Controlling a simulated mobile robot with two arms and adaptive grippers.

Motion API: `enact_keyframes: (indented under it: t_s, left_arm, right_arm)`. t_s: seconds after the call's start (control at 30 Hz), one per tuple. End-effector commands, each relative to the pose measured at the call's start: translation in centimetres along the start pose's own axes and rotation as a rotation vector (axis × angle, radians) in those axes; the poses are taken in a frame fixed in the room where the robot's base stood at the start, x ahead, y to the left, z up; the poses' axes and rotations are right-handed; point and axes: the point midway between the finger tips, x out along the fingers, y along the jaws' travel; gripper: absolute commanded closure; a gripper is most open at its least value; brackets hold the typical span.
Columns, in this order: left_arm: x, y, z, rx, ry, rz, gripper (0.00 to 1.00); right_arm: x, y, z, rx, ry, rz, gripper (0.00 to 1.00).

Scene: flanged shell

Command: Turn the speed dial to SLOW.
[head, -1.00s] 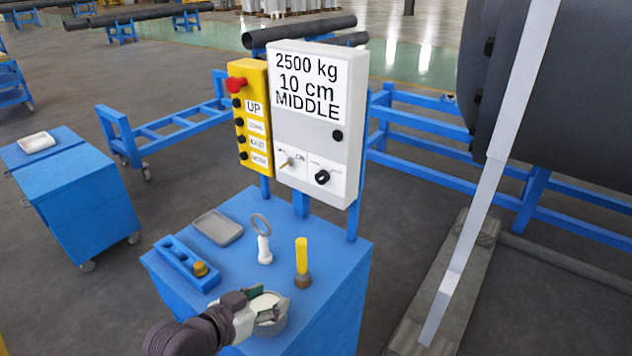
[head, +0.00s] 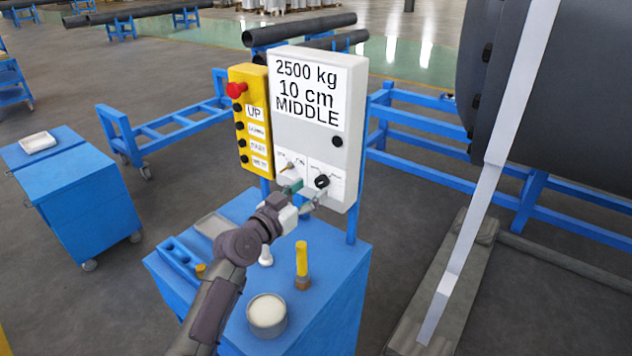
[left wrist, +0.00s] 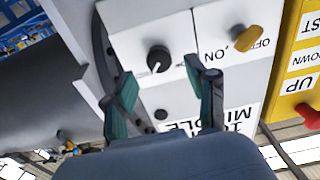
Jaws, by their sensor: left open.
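The speed dial is a black round knob (head: 322,181) at the lower right of the white control box (head: 338,100). In the left wrist view the knob (left wrist: 158,56) appears upside down with the panel, its white pointer mark toward the picture's bottom. The box display (head: 307,92) reads "2500 kg, 10 cm, MIDDLE". My left gripper (head: 300,198) is open in front of the box's lower part. In the left wrist view the knob lies between the two spread fingers (left wrist: 160,72), apparently ahead of them and not gripped. My right gripper is not in view.
An ON/OFF switch with an orange lever (left wrist: 245,38) sits beside the dial. The yellow button box (head: 250,120) is left of the control box. Below, a blue cart (head: 335,285) carries a round tin (head: 267,315) and a yellow-handled tool (head: 301,260).

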Motion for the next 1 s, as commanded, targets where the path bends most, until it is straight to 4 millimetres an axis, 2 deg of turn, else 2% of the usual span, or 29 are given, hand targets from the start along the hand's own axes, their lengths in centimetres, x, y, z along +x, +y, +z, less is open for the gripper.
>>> enact_keyframes:
  t_s: [0.03, 0.2, 0.6, 0.67, 0.93, 1.0]
  left_arm:
    - [0.9, 0.1, -0.2, -0.002, -0.001, 0.001, 0.43]
    - [2.6, 0.0, 0.0, -0.001, 0.0, 0.001, 0.43]
    - [3.2, 0.0, 0.0, 0.0, 0.0, 0.0, 0.43]
    - [3.2, 0.0, 0.0, 0.0, 0.0, 0.0, 0.51]
    - [3.2, 0.0, 0.1, 0.0, -0.001, 0.0, 0.96]
    - [3.2, 0.0, 0.1, 0.0, -0.001, 0.0, 1.0]
  right_arm:
    - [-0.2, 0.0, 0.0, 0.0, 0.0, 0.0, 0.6]
    - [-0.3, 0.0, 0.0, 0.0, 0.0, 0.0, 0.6]
    - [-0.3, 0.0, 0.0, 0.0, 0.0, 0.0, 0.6]
    - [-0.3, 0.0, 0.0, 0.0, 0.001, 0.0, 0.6]
    - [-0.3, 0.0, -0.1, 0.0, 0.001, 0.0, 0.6]
    - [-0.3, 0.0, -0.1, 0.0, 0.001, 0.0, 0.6]
